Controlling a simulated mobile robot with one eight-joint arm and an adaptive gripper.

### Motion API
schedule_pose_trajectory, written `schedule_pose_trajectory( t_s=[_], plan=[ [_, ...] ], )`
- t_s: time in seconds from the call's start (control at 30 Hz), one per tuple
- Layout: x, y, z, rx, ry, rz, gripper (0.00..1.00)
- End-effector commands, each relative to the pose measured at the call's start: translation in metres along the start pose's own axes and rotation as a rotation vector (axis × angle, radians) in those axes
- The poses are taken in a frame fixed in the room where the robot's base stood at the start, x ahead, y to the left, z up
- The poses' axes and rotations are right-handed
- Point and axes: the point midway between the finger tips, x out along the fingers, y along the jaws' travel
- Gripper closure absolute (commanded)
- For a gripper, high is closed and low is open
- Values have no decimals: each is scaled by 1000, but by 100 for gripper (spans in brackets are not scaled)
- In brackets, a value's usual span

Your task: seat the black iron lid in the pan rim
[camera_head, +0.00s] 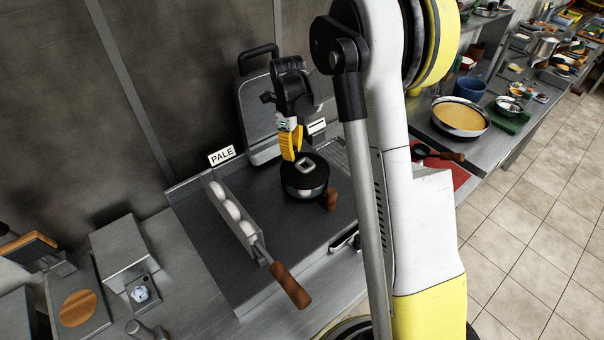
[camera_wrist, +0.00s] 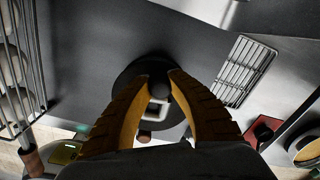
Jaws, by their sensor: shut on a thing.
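The black iron lid (camera_head: 317,171) is a round dark disc with a pale square on top. In the head view it is over a small black pan (camera_head: 302,195) with a brown wooden handle (camera_head: 331,200). I cannot tell whether the lid sits in the rim or just above it. My gripper (camera_head: 291,152), with yellow fingers, comes down on the lid from above. In the wrist view my gripper (camera_wrist: 159,80) is shut on the lid's dark knob, with the lid (camera_wrist: 126,84) spread behind the fingertips. The lid hides most of the pan there.
A long narrow tray (camera_head: 246,228) with white round pieces and a wooden handle lies left of the pan, beside a "PALE" sign (camera_head: 221,156). An upright grey press (camera_head: 255,105) stands behind. A wire rack (camera_wrist: 245,72) is nearby. The dark counter (camera_head: 280,235) in front is clear.

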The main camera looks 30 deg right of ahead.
Motion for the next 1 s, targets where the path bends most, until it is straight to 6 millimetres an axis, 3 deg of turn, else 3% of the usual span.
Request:
schedule_pose_trajectory(
  t_s=[1.0],
  plan=[
    [34, 1, 1, 0, 0, 0, 100]
  ],
)
